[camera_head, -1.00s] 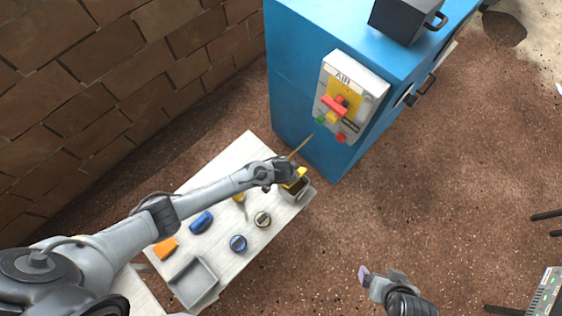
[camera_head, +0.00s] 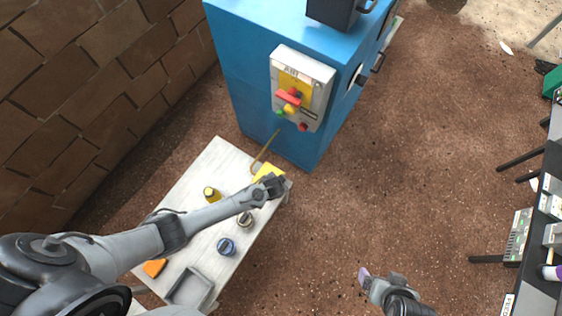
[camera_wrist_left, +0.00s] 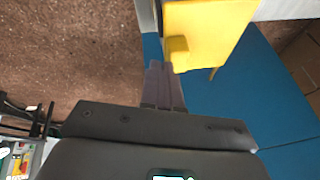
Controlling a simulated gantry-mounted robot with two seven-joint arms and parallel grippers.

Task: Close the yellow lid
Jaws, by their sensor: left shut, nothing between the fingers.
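The yellow lid (camera_head: 268,171) is at the far right end of the white table. It looks flat, but my left arm hides part of it and I cannot tell whether it is fully down. In the left wrist view the yellow lid (camera_wrist_left: 212,32) fills the top right, with a small yellow tab beside my fingertips. My left gripper (camera_head: 274,184) is at the lid's near right edge. In the left wrist view my left gripper (camera_wrist_left: 164,70) has its dark fingers together and empty. My right gripper (camera_head: 370,280) hangs over the floor, and its jaw state is unclear.
The white table (camera_head: 215,160) holds a yellow bottle-like object (camera_head: 211,194), two round items, an orange piece (camera_head: 155,267) and a grey tray (camera_head: 189,286). A blue cabinet (camera_head: 240,95) with a control panel stands just behind. A thin tan rod (camera_head: 266,147) rises beside the lid.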

